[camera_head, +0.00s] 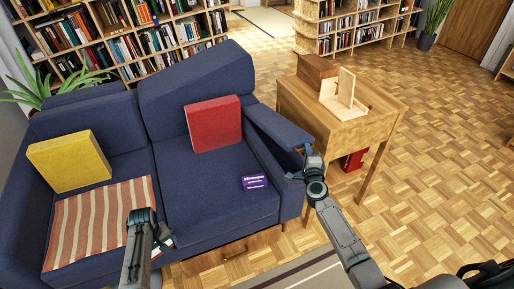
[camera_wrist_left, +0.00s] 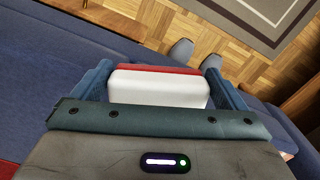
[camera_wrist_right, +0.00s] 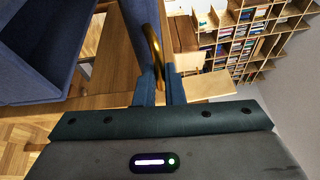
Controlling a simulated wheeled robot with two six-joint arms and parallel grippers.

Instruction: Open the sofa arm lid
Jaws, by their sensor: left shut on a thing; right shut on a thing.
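The blue sofa (camera_head: 215,190) has its right arm (camera_head: 262,165) nearest my right gripper. The arm's blue lid (camera_head: 277,127) looks raised and tilted away from the arm; how far it is open is hard to tell. My right gripper (camera_head: 313,160) is at the lid's front end. In the right wrist view its fingers (camera_wrist_right: 161,88) are shut on a curved brass-coloured pull (camera_wrist_right: 152,48) beside the blue lid (camera_wrist_right: 139,22). My left gripper (camera_head: 148,220) is over the sofa's front left. In the left wrist view it is shut on a white block with a red edge (camera_wrist_left: 158,86).
A purple box (camera_head: 254,182) lies on the right seat. A red cushion (camera_head: 213,123), a yellow cushion (camera_head: 69,161) and a striped cloth (camera_head: 98,222) are on the sofa. A wooden side table (camera_head: 375,122) stands close to the right arm. Parquet floor right of it is clear.

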